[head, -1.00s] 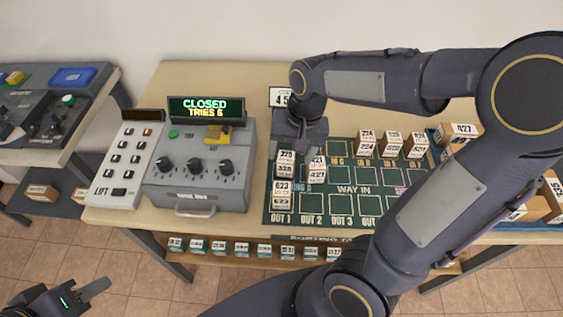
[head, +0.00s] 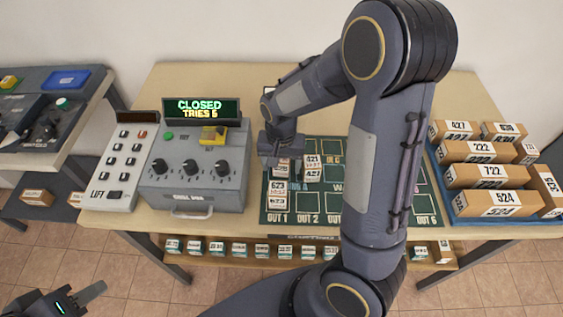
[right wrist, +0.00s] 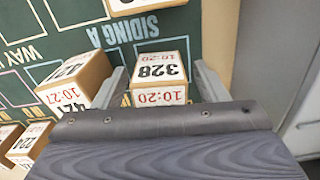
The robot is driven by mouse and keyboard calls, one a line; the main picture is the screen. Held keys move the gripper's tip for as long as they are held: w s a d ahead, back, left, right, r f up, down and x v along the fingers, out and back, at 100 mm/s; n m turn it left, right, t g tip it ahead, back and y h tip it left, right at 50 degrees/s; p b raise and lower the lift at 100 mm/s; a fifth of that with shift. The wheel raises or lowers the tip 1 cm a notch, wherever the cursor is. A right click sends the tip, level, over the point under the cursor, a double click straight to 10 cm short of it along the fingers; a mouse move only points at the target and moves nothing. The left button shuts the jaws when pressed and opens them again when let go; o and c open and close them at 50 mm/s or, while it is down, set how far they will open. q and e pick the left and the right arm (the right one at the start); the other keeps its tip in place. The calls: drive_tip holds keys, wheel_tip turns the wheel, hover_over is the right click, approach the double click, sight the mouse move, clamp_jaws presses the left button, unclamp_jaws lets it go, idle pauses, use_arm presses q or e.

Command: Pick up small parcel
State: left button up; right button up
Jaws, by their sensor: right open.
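A small box-shaped parcel marked 328 10:20 (right wrist: 159,82) stands on the green board in the right wrist view. My right gripper (right wrist: 160,87) is open, with one finger on each side of this parcel; I cannot tell whether they touch it. In the head view my right gripper (head: 281,163) hides much of that parcel. A parcel marked 421 10:27 (right wrist: 75,78) stands close beside the left finger; it also shows in the head view (head: 312,168). My left gripper (head: 92,292) is at the lower left, clear of the table, with only one finger clearly visible.
The green board (head: 307,218) has marked squares and a parcel marked 623 (head: 278,191) in front of my right gripper. A grey console (head: 193,170) stands left of the board. A blue tray (head: 452,200) of larger parcels stands right. My right arm covers the board's middle.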

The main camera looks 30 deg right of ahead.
drive_tip(key=shift+c, duration=0.5)
drive_tip(key=c, duration=1)
drive_tip(key=shift+r, duration=0.15)
